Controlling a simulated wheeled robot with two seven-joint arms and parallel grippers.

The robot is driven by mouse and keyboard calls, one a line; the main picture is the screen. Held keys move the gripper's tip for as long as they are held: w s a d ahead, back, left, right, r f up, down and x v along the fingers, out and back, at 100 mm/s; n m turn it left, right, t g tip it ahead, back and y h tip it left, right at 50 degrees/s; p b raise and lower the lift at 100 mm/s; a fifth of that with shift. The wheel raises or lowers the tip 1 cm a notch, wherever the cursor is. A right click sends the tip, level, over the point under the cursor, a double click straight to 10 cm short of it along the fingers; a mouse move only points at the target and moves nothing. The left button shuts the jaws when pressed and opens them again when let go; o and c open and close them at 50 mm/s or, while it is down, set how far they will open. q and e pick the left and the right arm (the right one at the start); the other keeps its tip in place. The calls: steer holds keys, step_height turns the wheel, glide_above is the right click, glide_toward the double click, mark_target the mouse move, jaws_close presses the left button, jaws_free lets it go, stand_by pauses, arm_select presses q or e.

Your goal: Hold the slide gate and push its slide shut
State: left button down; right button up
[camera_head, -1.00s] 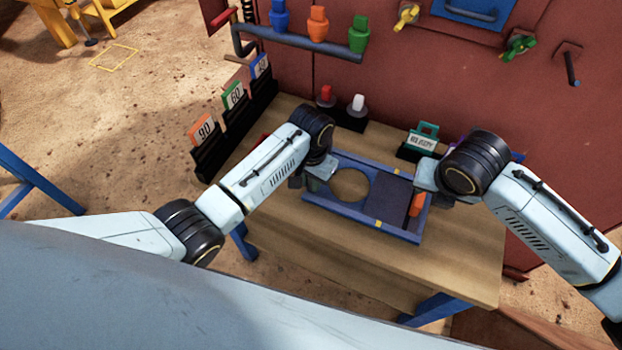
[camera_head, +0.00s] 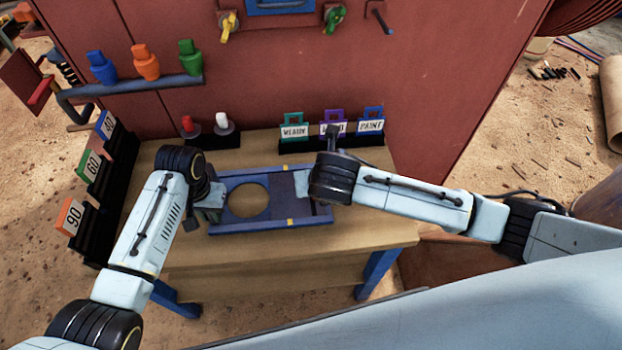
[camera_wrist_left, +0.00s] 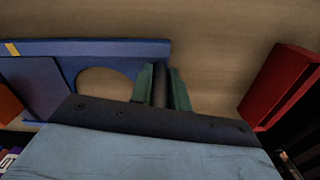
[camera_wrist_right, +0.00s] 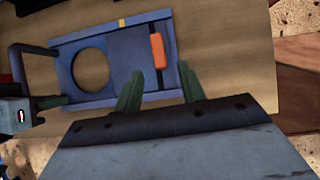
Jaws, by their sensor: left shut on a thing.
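The slide gate is a blue frame (camera_head: 305,222) flat on the wooden table, with a round hole on its left. Its dark slide plate (camera_head: 283,190) sits right of the hole, which is uncovered. The slide's orange handle (camera_wrist_right: 157,50) shows in the right wrist view; my right wrist hides it in the head view. My left gripper (camera_head: 213,206) is at the frame's left end. In the left wrist view its green fingers (camera_wrist_left: 160,86) are shut on the gate's dark end bar. My right gripper (camera_wrist_right: 158,84) is open and empty, its fingertips apart and near the orange handle.
A red panel wall (camera_head: 300,75) stands behind the table (camera_head: 345,242). Number cards stand in a black rack (camera_head: 110,205) at left. A red and a white knob and labelled tags (camera_head: 370,122) stand along the back. The table's front strip is clear.

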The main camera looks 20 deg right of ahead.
steer(key=w+f, duration=0.2)
steer(key=f, duration=0.1)
steer(key=w+f+t, duration=0.1)
steer(key=w+f, duration=0.1)
steer(key=f, duration=0.1)
steer(key=w+f+t, duration=0.1)
steer(key=w+f, duration=0.1)
steer(key=shift+w+d+f, duration=0.25)
steer(key=shift+w+f, duration=0.1)
steer(key=shift+f, duration=0.05)
stand_by(0.3)
jaws_close()
steer(key=shift+a, duration=0.15)
